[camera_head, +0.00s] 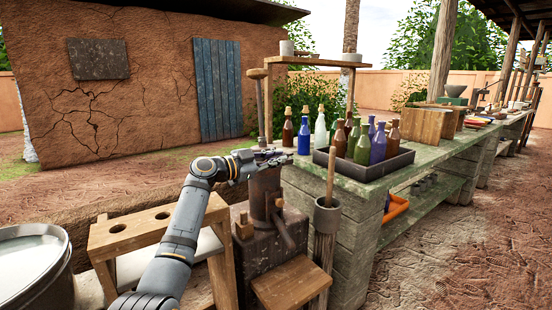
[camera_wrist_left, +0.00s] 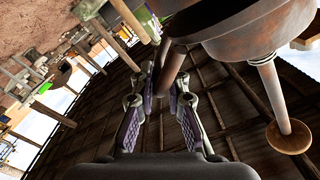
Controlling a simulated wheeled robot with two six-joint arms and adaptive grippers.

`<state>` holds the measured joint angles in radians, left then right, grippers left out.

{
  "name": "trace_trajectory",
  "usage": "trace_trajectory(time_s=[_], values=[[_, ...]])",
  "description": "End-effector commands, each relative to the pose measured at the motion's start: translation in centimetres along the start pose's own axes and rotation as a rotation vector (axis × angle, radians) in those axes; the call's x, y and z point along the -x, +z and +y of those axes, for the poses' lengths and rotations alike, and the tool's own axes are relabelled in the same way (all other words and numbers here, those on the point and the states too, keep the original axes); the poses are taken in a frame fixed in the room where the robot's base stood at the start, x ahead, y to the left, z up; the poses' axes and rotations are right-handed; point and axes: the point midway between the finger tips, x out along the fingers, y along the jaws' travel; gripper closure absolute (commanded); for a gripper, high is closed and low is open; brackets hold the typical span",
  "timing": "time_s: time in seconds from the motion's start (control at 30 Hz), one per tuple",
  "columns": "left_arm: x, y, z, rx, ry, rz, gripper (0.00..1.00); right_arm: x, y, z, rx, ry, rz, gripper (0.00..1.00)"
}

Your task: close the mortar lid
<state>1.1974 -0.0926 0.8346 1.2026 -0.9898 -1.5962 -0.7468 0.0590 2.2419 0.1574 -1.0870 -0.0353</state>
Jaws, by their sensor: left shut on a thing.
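The mortar (camera_head: 265,192) looks like a dark brown upright cylinder beside the workbench's near end. A thin rod with a round wooden knob (camera_head: 257,74) rises above it; the knob also shows in the left wrist view (camera_wrist_left: 288,137). A large brown round body, seemingly the mortar or its lid (camera_wrist_left: 245,32), fills that view's top right. My left gripper (camera_head: 268,157) is at the mortar's top, at its upper edge. In the wrist view its fingers (camera_wrist_left: 170,75) are shut on a dark brown bar, apparently the lid's handle. I cannot tell the lid's angle. My right gripper is not in view.
The workbench (camera_head: 305,190) carries a black tray (camera_head: 365,168) of bottles. A stone cup with a stick (camera_head: 327,215) stands in front of it. A wooden rack with holes (camera_head: 150,222) and a metal drum (camera_head: 35,262) are at the left. Open ground lies at right.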

Motion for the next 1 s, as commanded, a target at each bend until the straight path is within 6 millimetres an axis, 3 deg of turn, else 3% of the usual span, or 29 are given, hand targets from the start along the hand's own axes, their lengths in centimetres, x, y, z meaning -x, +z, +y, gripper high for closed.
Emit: trace_trajectory(time_s=[0.2, 0.23, 0.37, 0.8, 1.0], values=[[0.0, -0.1, -0.1, 0.003, -0.003, 0.003, 1.0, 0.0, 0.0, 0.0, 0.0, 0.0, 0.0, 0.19], [0.0, -0.1, -0.1, 0.003, -0.003, 0.003, 0.84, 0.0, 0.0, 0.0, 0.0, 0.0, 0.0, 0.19], [0.0, -0.1, -0.1, 0.002, -0.002, 0.003, 0.67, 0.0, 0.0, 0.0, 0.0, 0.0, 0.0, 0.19], [0.0, -0.3, -0.2, 0.0, -0.002, 0.001, 0.66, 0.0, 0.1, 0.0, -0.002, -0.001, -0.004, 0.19], [0.0, -3.1, -2.0, -0.004, -0.002, 0.004, 0.66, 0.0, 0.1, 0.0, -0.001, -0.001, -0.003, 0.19]])
